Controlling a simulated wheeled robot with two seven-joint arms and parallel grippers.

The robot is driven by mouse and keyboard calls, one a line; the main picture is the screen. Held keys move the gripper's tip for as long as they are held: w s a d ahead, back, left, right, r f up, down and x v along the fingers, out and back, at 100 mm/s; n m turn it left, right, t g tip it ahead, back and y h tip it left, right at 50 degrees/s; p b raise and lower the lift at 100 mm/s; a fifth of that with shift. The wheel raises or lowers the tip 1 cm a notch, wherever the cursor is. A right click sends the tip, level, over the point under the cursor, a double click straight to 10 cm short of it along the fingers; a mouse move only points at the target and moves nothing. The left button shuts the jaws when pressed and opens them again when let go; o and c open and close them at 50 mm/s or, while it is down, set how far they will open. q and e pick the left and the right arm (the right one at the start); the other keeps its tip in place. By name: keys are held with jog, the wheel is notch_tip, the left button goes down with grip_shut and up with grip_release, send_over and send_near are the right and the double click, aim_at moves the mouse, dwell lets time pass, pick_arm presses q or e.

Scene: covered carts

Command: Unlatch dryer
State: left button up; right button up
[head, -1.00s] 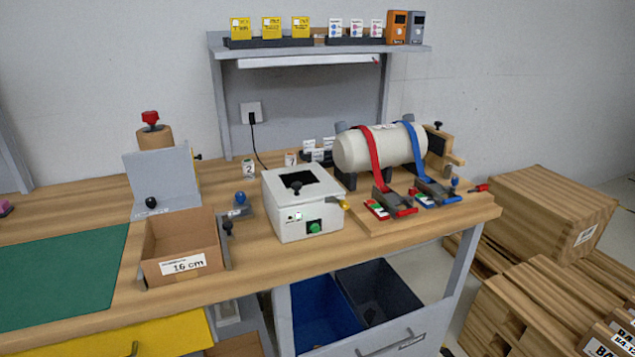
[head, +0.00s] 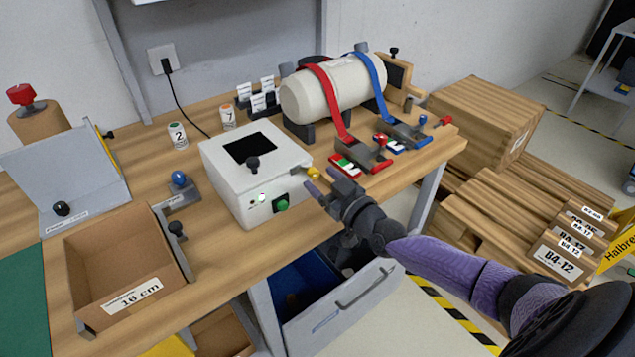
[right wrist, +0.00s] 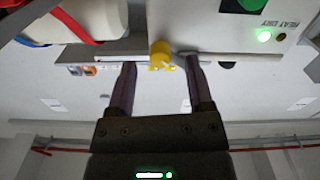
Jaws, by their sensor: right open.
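The dryer (head: 262,170) is a white box on the bench with a dark lid window, a black lid knob, a green button and a lit green lamp. Its yellow latch (head: 313,173) sticks out at the right side. The latch also shows in the right wrist view (right wrist: 160,52). My right gripper (head: 320,181) is open just beside the latch. In the right wrist view its two fingers (right wrist: 161,68) point at the latch, one on each side, with gaps visible. I cannot tell whether the latch is turned. My left gripper is out of view.
A white cylinder (head: 320,92) with red and blue straps lies on cradles behind the dryer. A cardboard box (head: 125,250) and a blue-knobbed fixture (head: 180,190) stand to its left. A drawer front (head: 340,305) is below the bench edge, under my right arm.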

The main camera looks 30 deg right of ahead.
jog(key=shift+w, duration=0.4)
jog(key=shift+w+a, duration=0.1)
jog(key=shift+w, duration=0.05)
grip_shut()
